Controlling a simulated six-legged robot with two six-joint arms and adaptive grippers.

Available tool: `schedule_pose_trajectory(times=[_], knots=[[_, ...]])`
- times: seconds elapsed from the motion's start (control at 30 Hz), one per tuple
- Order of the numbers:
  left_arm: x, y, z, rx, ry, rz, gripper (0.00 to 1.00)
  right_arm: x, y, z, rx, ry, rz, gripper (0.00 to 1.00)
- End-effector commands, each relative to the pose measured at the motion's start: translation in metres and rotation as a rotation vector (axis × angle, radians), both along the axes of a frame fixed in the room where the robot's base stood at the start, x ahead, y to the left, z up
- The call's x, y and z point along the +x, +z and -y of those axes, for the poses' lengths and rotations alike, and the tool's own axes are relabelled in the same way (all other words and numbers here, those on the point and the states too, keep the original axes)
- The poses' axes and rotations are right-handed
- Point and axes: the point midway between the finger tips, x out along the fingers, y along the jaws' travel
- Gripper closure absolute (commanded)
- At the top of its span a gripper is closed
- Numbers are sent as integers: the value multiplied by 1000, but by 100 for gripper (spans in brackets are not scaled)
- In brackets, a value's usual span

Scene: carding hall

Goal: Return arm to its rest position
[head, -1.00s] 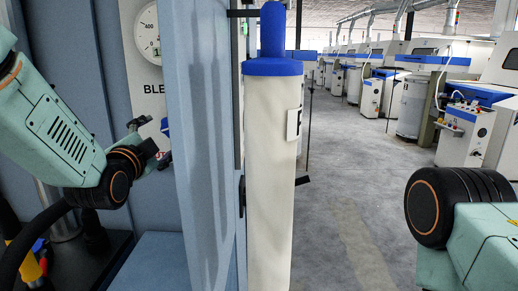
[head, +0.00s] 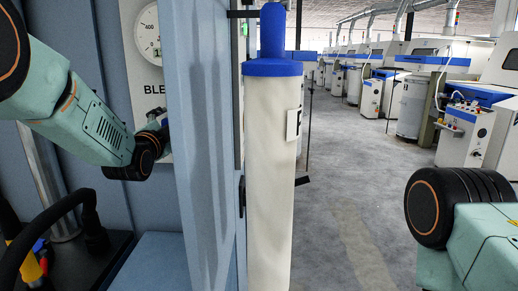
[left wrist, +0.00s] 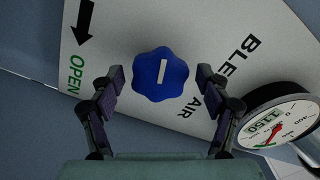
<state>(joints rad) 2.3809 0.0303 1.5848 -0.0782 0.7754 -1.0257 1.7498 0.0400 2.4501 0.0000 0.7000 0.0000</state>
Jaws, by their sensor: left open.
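My left gripper (left wrist: 160,74) is open in the left wrist view, its two fingers on either side of a blue lobed knob (left wrist: 160,74) with a white line mark. I cannot tell whether the fingers touch the knob. The knob sits on a white plate (left wrist: 200,28) lettered "OPEN", with an arrow, and "BLEED AIR". In the head view, my left arm (head: 95,125) reaches toward the plate, and the knob is hidden. My right arm (head: 480,240) shows at the lower right; its gripper is out of view.
A round gauge (head: 148,35) is above the lettering; it also shows in the left wrist view (left wrist: 277,118). A blue panel edge (head: 203,150) and a cream cylinder with blue cap (head: 272,170) stand right of the plate. Open floor (head: 350,190) lies beyond, with machines behind.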

Motion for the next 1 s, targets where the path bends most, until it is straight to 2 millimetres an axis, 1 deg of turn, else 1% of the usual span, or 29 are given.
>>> schedule_pose_trajectory(times=[0.1, 0.17, 1.0], knots=[[14, -1, 1, 1, -1, 1, 24, 0, 0, 0, 0, 0, 0, 46], [18, 0, 1, -13, 0, -1, 24, 0, 1, 0, 0, 0, 0, 46], [16, 1, 0, -702, 0, -25, 24, 0, 32, 0, 0, 0, 0, 46]])
